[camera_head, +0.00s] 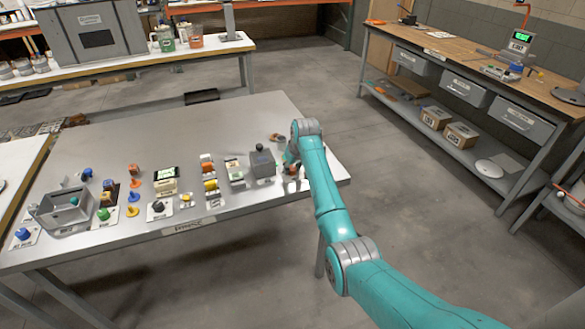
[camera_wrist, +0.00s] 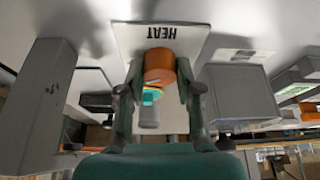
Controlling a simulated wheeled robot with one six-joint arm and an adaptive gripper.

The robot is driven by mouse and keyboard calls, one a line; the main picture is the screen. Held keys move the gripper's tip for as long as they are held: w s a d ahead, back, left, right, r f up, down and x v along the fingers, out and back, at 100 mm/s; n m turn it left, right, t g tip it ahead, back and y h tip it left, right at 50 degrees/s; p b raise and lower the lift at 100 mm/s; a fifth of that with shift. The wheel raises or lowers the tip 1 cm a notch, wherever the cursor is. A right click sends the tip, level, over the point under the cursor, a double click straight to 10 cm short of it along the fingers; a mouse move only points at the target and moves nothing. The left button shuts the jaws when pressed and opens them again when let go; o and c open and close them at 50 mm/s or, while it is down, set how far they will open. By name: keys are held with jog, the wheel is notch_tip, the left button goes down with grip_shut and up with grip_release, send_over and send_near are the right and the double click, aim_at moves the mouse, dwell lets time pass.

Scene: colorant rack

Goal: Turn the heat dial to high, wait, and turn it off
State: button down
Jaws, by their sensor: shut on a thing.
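The heat dial (camera_wrist: 160,64) is an orange round knob on a white plate (camera_wrist: 125,35) marked HEAT, which appears upside down in the wrist view. My gripper (camera_wrist: 159,80) has one finger on each side of the knob and is shut on it. A small teal and yellow part (camera_wrist: 152,96) shows just below the knob between the fingers. In the head view my gripper (camera_head: 291,160) is down at the right end of the metal table (camera_head: 225,120). The dial is mostly hidden there by my arm, and its setting cannot be read.
A grey box (camera_head: 262,163) stands close left of my gripper in the head view. In the wrist view, grey blocks stand left (camera_wrist: 45,100) and right (camera_wrist: 240,92) of my fingers. Coloured knobs, a small display (camera_head: 166,175) and a grey bin (camera_head: 62,208) fill the table's left part.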

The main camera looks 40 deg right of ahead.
jog(key=n+y, duration=0.2)
jog(key=n, duration=0.3)
jog(key=shift+d+n, duration=0.15)
jog(key=shift+n, duration=0.15)
jog(key=n+y, duration=0.1)
jog(key=n, duration=0.2)
jog(key=n+g+y, duration=0.1)
jog(key=n, duration=0.1)
jog(key=shift+n+g, duration=0.3)
jog(key=shift+n, duration=0.1)
jog(key=c, duration=0.8)
grip_release()
jog(key=shift+o, duration=0.2)
